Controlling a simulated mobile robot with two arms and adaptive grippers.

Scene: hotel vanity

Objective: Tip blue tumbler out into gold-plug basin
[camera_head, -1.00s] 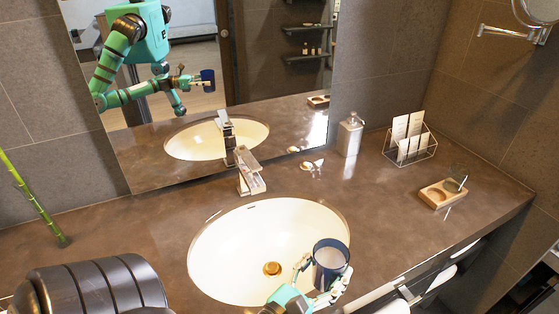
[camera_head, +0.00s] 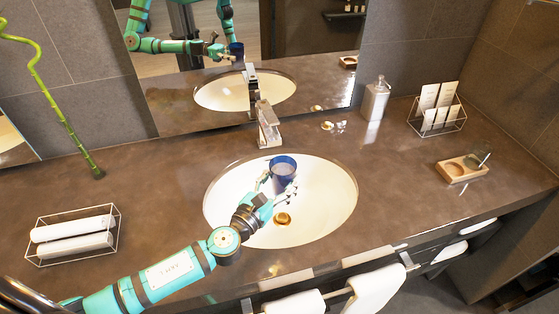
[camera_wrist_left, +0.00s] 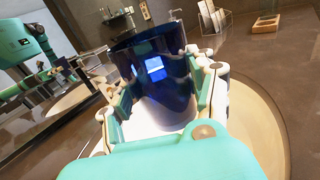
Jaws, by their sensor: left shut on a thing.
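The blue tumbler (camera_head: 284,176) is held over the white basin (camera_head: 330,212), near its back middle. My left gripper (camera_head: 277,184) is shut on it, with fingers on both sides. The tumbler looks close to upright, mouth up, with something pale showing inside. The gold plug (camera_head: 282,219) is in the basin floor, in front of the tumbler in the picture. In the left wrist view the tumbler (camera_wrist_left: 156,80) fills the space between the fingers, with the basin rim (camera_wrist_left: 275,125) to the right. My right gripper does not show.
The faucet (camera_head: 267,126) stands just behind the basin, close to the tumbler. A soap dispenser (camera_head: 376,98), a card rack (camera_head: 437,110) and a wooden tray (camera_head: 461,170) stand to the right. A wire towel basket (camera_head: 74,236) is at left.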

